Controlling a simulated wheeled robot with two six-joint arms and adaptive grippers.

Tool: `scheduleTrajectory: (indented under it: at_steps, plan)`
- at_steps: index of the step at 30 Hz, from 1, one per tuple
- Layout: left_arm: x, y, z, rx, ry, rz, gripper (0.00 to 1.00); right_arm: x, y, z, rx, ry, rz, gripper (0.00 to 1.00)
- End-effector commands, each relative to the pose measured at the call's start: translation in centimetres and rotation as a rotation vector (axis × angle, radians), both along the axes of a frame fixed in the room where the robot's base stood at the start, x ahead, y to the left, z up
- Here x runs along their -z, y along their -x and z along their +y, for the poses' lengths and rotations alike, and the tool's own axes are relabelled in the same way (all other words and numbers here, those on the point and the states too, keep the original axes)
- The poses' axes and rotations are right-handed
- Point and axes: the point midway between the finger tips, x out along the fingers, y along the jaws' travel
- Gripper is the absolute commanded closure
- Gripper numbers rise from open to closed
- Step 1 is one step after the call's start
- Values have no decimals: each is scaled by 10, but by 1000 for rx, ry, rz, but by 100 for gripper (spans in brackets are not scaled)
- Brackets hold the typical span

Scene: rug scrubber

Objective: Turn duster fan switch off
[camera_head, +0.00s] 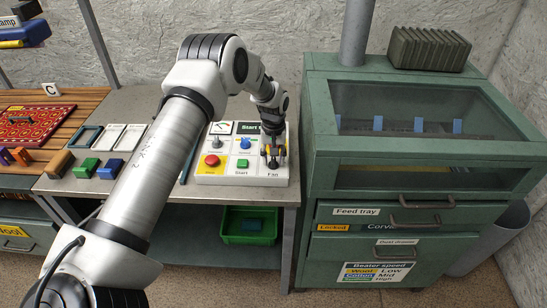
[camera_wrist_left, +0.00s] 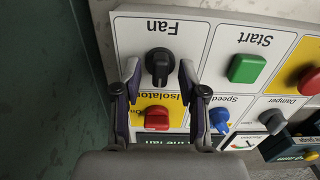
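The fan switch is a black rotary knob (camera_wrist_left: 159,64) on a white tile marked "Fan" at one corner of the control panel (camera_head: 214,181). In the left wrist view the knob's ridge runs roughly up and down the picture. My left gripper (camera_head: 273,156) is over this corner; in the left wrist view its fingertips (camera_wrist_left: 160,70) are on either side of the knob, with gaps visible on both sides. It is open and holds nothing. In the head view the gripper partly covers the knob. My right gripper is not in view.
A red button (camera_head: 211,160) is on the panel's left. A green cabinet (camera_head: 315,150) stands close on the right. Coloured blocks (camera_head: 88,167) lie left.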

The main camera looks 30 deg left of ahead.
Motion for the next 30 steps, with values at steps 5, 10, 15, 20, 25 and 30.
scheduleTrajectory:
  at_steps: [5, 10, 15, 20, 25, 30]
  plan:
    - [-8, -1, 0, 0, 0, -1, 58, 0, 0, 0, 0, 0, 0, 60]
    - [-44, -2, 0, 1, 0, -4, 58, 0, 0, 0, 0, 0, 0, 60]
    - [-88, -2, 0, 0, 0, -4, 58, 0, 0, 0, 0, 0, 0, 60]
    - [-113, -1, 0, 0, 0, -1, 58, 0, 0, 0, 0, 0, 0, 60]
    - [-120, -1, 0, 0, 0, 1, 58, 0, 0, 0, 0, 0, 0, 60]
    - [-119, -1, 0, 0, 0, 1, 58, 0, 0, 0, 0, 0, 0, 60]
